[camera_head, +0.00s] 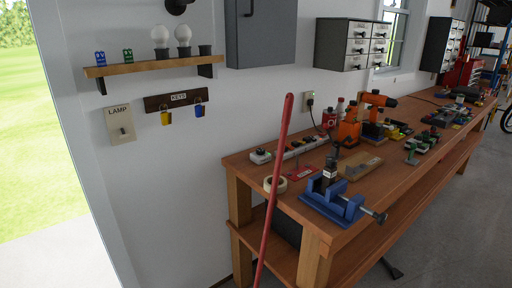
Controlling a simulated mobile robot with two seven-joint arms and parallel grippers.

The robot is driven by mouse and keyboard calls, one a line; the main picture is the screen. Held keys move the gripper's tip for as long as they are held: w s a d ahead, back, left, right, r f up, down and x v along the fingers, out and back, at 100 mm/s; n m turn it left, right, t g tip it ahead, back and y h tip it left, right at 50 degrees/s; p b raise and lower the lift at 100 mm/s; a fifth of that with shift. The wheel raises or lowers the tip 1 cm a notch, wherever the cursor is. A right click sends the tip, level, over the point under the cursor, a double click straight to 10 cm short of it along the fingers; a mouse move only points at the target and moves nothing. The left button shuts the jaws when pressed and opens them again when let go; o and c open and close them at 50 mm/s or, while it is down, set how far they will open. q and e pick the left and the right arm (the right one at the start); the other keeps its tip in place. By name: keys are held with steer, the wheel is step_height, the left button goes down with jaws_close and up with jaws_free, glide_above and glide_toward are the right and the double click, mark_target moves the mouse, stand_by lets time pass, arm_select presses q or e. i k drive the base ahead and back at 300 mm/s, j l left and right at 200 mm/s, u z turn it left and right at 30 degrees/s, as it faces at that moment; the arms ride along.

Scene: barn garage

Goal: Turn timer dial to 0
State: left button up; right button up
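A small white box with a dark knob on top (260,156) sits at the left end of the workbench, beside a white power strip (302,146). It may be the timer, but it is too small for me to read any marks or the knob's setting. No other clear timer dial shows. Neither of my grippers is in view.
The wooden workbench (375,187) holds a blue vise (338,202), a tape roll (275,184), an orange tool (350,130) and many small items. A red pole (275,185) stands upright in front of its left end. A LAMP switch plate (120,124) and key rack (176,99) hang left.

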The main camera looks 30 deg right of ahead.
mark_target(259, 151)
steer(key=i+j+z, duration=0.2)
steer(key=i, duration=0.3)
steer(key=i+j+z, duration=0.15)
steer(key=i+j, duration=0.3)
